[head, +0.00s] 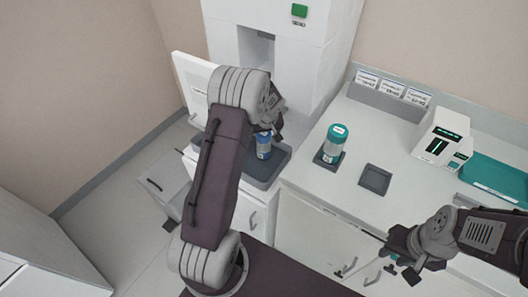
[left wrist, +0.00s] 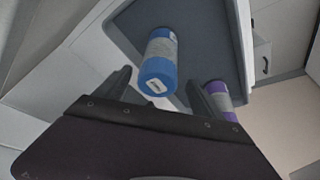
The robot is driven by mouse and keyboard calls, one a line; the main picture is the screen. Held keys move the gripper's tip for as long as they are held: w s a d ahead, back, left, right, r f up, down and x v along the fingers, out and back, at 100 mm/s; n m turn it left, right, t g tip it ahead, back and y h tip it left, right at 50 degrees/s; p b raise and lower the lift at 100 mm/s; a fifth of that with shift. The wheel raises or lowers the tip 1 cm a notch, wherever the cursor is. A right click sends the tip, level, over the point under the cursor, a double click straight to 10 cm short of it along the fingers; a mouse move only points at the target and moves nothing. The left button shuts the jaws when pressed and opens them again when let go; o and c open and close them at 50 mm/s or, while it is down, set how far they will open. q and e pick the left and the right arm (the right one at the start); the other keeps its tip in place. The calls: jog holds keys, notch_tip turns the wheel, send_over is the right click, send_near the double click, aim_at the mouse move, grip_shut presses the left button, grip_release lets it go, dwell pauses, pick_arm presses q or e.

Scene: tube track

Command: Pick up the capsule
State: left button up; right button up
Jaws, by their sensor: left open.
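A blue capsule (head: 264,148) with a pale label band stands in a dark grey tray (head: 283,156) below the white machine. In the left wrist view, the blue capsule (left wrist: 158,68) shows its blue end between the fingers of my left gripper (left wrist: 158,88). A purple capsule (left wrist: 219,98) is partly hidden behind the right finger there. In the head view my left gripper (head: 264,128) is over the blue capsule, mostly hidden by its arm. It is open. A teal-capped capsule (head: 334,145) stands in a small holder on the counter. My right gripper (head: 398,270) is open and empty by the cabinet front.
An empty square dark holder (head: 375,179) lies on the counter (head: 335,187). A white device with a display (head: 442,140) and a teal tray (head: 497,176) are at the right. The tall white machine (head: 300,60) stands behind, with an open white door (head: 191,82) at its left.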

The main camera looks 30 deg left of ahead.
pick_arm(q)
jog(key=shift+w+a+f, duration=0.1)
jog(key=shift+f, duration=0.05)
jog(key=x, duration=0.4)
jog(key=shift+f, duration=0.35)
jog(key=shift+w+f, duration=0.15)
jog(key=shift+f, duration=0.1)
jog(key=c, duration=0.5)
jog(key=shift+r, duration=0.1)
jog(key=c, duration=1.1)
jog(key=shift+r, duration=0.6)
jog(key=s+d+b, duration=0.5)
jog(key=s+d, duration=0.1)
notch_tip(320, 180, up, 14)
jog(key=p, duration=0.4)
jog(key=shift+a, duration=0.3)
